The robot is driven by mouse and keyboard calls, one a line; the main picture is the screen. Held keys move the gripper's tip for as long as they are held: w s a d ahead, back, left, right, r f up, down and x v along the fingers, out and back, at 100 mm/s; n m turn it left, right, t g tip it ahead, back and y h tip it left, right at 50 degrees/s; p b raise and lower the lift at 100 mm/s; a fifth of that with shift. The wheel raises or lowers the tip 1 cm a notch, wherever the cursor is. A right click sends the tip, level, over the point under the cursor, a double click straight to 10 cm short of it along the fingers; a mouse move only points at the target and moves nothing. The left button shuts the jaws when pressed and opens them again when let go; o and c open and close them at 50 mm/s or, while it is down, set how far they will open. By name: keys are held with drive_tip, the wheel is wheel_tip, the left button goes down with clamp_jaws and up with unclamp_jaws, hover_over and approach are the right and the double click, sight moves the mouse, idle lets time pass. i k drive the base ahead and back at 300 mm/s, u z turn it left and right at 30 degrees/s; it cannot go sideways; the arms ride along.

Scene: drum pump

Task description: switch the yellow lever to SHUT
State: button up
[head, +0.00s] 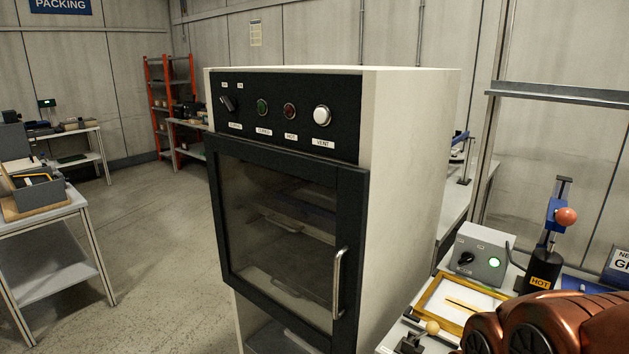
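I see no lever marked SHUT and no drum pump in the head view. A small tan-yellow ball knob (432,327) sits on a dark fitting at the front of the right-hand bench; I cannot tell whether it belongs to the yellow lever. My copper-coloured arm shows at the bottom right corner. My gripper is out of the picture, so its state does not show.
A white cabinet (415,170) with a closed dark-framed glass door (290,235) fills the middle. On the right bench are a yellow-framed tray (428,303), a grey control box (480,255) and a press with an orange ball (566,217). Floor (160,240) is clear on the left.

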sight(432, 328)
drive_tip(key=u, duration=1.1)
drive_tip(key=k, duration=0.4)
drive_tip(key=z, duration=0.5)
